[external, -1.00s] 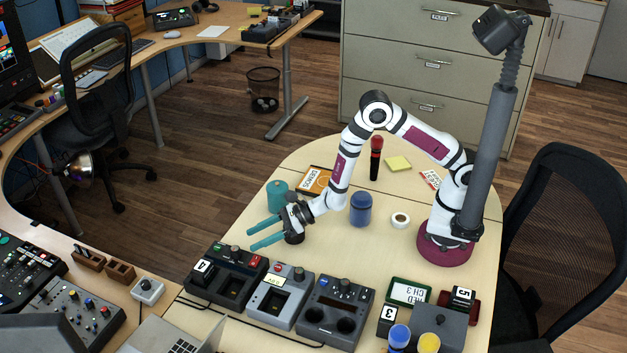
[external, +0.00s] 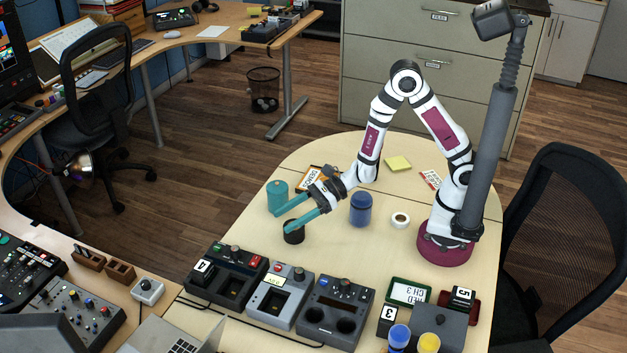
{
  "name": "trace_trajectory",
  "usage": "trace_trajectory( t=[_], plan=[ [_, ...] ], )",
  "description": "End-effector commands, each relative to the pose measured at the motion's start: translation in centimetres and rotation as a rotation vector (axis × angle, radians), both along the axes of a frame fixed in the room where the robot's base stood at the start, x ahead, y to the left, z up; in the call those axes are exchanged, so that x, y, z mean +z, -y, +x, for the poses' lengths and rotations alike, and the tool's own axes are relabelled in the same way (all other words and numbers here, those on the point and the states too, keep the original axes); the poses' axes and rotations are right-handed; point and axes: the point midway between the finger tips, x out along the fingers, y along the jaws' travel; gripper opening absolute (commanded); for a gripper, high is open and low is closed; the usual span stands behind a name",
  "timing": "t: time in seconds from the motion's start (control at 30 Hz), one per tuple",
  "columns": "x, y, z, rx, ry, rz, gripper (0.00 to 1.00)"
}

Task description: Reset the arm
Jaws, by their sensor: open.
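My gripper (external: 283,220) is open, with teal fingers spread and pointing down to the left. It is over the left part of the pale table (external: 262,256). One finger overlaps the teal cylinder (external: 277,190) in the picture, and the other overlaps the dark round cup (external: 293,236). I cannot tell whether either finger touches them. Nothing shows held between the fingers. My arm is bent up and over from its maroon base at the right of the table.
A blue jar (external: 360,209) stands just right of my gripper, with a tape roll (external: 400,220) beyond. A yellow note pad (external: 398,163) lies behind. Several dark devices, including a two-cup unit (external: 335,314), line the front. A grey post (external: 488,150) rises beside my base.

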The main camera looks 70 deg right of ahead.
Motion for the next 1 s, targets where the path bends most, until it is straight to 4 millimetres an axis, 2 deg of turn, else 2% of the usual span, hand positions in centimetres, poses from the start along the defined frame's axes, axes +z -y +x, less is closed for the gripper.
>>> trace_trajectory(
  t=[0.03,0.07,0.1,0.17,0.2,0.27,0.3,0.37,0.4,0.5,0.6,0.7,1.0],
  plan=[
    [3.8,-1.1,-2.0,0.146,0.084,0.003,0.63],
    [5.8,-1.7,-4.0,0.259,0.136,-0.01,0.63],
    [7.9,-2.1,-7.1,0.413,0.204,-0.048,0.63],
    [9.6,-1.5,-11.9,0.635,0.295,-0.141,0.63],
    [9.9,-0.4,-15.0,0.775,0.348,-0.227,0.63],
    [9.4,2.3,-19.1,0.966,0.407,-0.391,0.63],
    [8.6,4.7,-21.3,1.079,0.431,-0.515,0.63],
    [7.3,8.6,-23.5,1.214,0.446,-0.711,0.63],
    [6.6,11.2,-24.5,1.282,0.441,-0.837,0.63],
    [5.7,16.7,-25.6,1.391,0.406,-1.091,0.63],
    [5.6,19.8,-26.0,1.435,0.37,-1.227,0.63],
    [5.6,20.7,-26.0,1.45,0.358,-1.265,0.63],
    [5.5,20.6,-26.0,1.452,0.36,-1.262,0.63]
  ],
)
